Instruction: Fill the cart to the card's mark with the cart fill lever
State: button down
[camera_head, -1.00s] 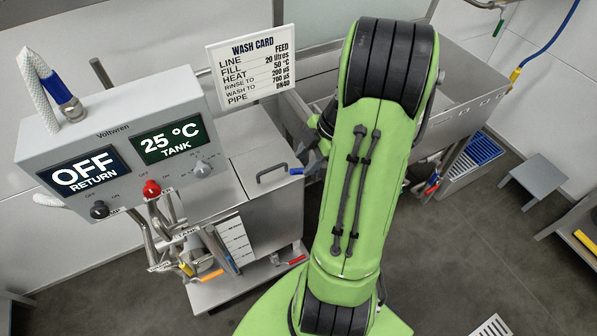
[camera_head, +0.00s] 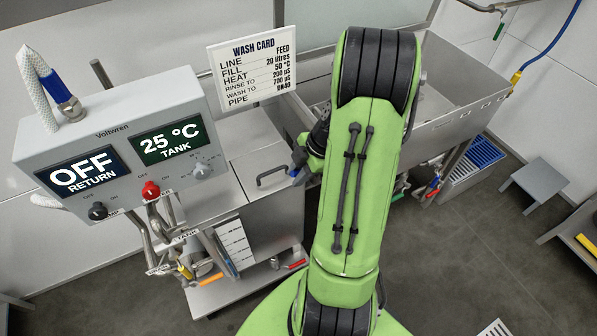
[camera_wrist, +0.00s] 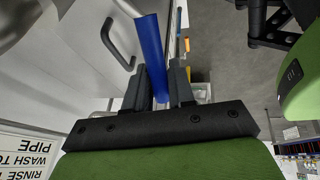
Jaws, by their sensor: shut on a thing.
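A blue lever handle (camera_wrist: 151,50) stands between the two fingers of my gripper (camera_wrist: 157,88), which is shut on it in the wrist view. No label on this lever can be read. In the head view my gripper (camera_head: 299,168) is beside the steel cart (camera_head: 283,205), largely hidden by my green arm. The cart has a lid with a bar handle (camera_head: 271,176) and a white scale strip (camera_head: 235,243) on its front; the level is too small to read. The wash card (camera_head: 253,74) reads FILL 20 litres.
A control box (camera_head: 115,155) at left shows OFF RETURN and 25 °C TANK, with a red knob (camera_head: 150,190). Orange (camera_head: 210,279) and red (camera_head: 297,264) handles sit low by the cart. A steel sink (camera_head: 455,95) stands behind; a stool (camera_head: 540,180) is at right.

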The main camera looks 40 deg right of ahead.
jog(key=shift+f, duration=0.1)
jog(key=f+h+b, duration=0.1)
jog(key=b, duration=0.2)
jog(key=f+g+h+b, duration=0.1)
jog(key=f+h+b, duration=0.1)
jog(key=b, duration=0.1)
jog(key=a+f+h+b, duration=0.1)
jog(key=f+h+b, duration=0.1)
jog(key=b, duration=0.1)
jog(key=shift+w+a+n, duration=0.1)
jog(key=shift+n, duration=0.2)
jog(key=shift+r+g, duration=0.1)
jog(key=shift+g, duration=0.2)
jog(key=c, duration=1.1)
grip_release()
